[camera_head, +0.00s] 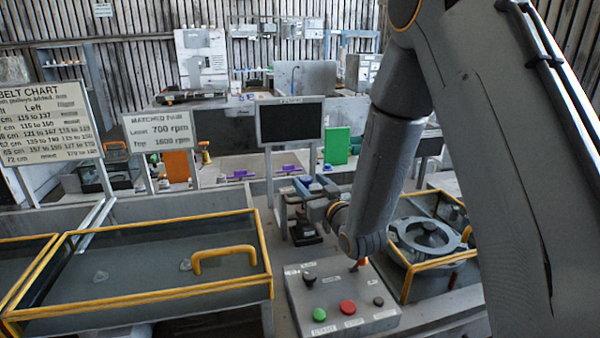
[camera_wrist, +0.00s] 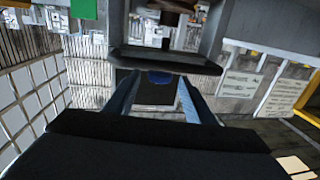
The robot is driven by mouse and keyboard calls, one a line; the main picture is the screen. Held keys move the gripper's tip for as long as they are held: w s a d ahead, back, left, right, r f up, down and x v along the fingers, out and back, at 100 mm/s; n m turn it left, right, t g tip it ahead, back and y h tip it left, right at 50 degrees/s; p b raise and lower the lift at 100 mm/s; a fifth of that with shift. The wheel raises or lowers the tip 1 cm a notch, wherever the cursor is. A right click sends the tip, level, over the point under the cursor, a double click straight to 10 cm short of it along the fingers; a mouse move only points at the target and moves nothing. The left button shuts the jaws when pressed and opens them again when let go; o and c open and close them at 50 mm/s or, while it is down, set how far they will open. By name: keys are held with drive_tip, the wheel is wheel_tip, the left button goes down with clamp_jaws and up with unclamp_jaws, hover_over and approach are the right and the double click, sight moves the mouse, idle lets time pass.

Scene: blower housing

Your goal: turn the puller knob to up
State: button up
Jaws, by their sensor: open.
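A grey control box (camera_head: 335,325) stands low in the middle of the head view. On it are a dark knob (camera_head: 309,279) at the back left, an orange-tipped lever (camera_head: 358,265) at the back right and a small dark knob (camera_head: 378,301) at the right. The labels are too small to read, so I cannot tell which is the puller knob. My gripper (camera_head: 305,188) is open above and behind the box, apart from these controls. Its blue fingers (camera_wrist: 158,92) also show in the wrist view, with no knob clearly between them.
The box also has a green button (camera_head: 319,314) and a red button (camera_head: 348,307). A yellow-framed cover (camera_head: 150,296) lies left. A round housing (camera_head: 428,236) stands right, partly behind my arm. A dark screen (camera_head: 290,121) stands behind my gripper.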

drive_tip(key=p+x, duration=0.2)
drive_tip(key=x, duration=0.5)
drive_tip(key=c, duration=1.1)
